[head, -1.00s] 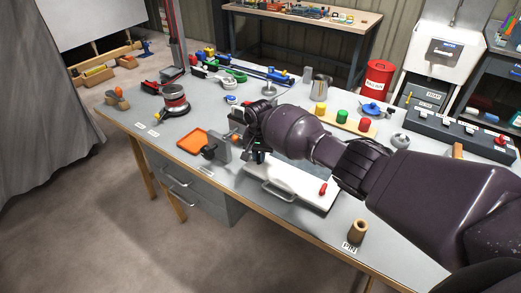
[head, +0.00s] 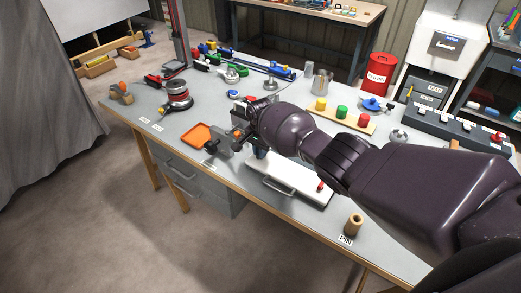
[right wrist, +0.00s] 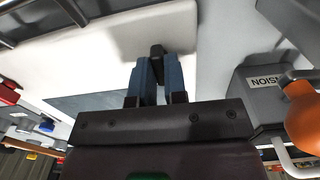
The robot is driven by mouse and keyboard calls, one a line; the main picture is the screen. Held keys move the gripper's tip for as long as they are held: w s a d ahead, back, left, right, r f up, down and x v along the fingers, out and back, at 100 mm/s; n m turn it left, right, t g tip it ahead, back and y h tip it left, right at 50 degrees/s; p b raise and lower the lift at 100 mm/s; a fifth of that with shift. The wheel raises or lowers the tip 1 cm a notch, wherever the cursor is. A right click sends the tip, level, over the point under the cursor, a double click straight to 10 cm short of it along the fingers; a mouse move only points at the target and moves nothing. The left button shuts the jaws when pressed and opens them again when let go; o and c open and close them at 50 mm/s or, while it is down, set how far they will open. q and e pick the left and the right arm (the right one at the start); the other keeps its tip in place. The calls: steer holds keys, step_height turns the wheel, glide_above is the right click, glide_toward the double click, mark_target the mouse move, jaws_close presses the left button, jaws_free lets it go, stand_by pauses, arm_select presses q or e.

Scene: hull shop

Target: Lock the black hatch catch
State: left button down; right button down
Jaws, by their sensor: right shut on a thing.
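A white hatch panel (head: 300,183) with a grey bar handle and a red knob lies on the grey workbench. The black hatch catch (right wrist: 157,50) shows in the right wrist view as a small black piece at the panel's edge. My right gripper (right wrist: 158,66) has its blue fingers close together around the catch, shut on it. In the head view my right gripper (head: 260,151) is at the panel's far left end, where my wrist hides most of the catch. Whether the catch is locked cannot be told. My left gripper is not in view.
A grey block device (head: 222,149) with an orange knob stands just left of the panel, beside an orange tray (head: 197,135). A wooden cylinder (head: 354,224) stands by the PIN label at the front edge. Coloured knobs on a wooden strip (head: 342,113) stand behind my arm.

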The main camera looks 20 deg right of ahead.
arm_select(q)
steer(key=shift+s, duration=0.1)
arm_select(e)
steer(key=shift+s+f, duration=0.1)
steer(key=c, duration=1.2)
jaws_free()
steer(key=shift+o, duration=0.2)
steer(key=shift+r+p, duration=0.3)
steer(key=shift+r, duration=0.45)
step_height(320, 180, up, 8)
steer(key=shift+f+p, duration=0.1)
steer(key=shift+p, duration=0.65)
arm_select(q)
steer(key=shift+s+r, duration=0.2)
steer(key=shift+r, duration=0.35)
arm_select(e)
steer(key=shift+r, duration=0.85)
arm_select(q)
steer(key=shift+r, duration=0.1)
